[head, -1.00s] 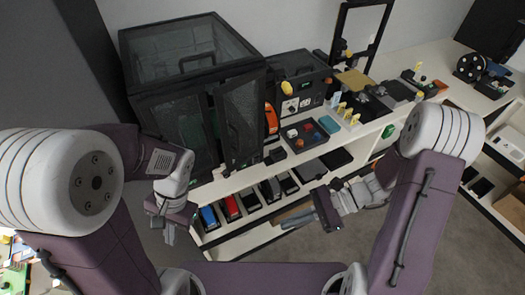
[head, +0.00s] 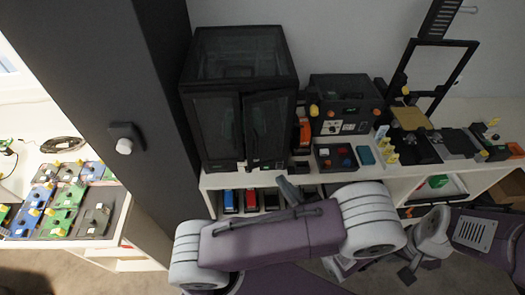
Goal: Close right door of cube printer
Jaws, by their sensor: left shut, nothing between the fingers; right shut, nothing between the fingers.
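The cube printer (head: 238,55) is a black box with dark glass panels on the white bench. Its left door (head: 213,130) lies flat across the front. Its right door (head: 268,130) stands close to the front; I cannot tell whether it is fully shut. My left gripper (head: 289,190) shows its grey fingers just below and right of the right door, apart from it in the picture, shut and empty. My arm link hides the rest of it. My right gripper (head: 407,274) is low at the right, over the floor, shut and empty, far from the printer.
A black control box (head: 342,98) and a tray with coloured caps (head: 335,158) stand right of the printer. A tall dark cabinet (head: 125,70) with a knob stands close on the left. Red and blue boxes (head: 230,200) sit on the shelf below.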

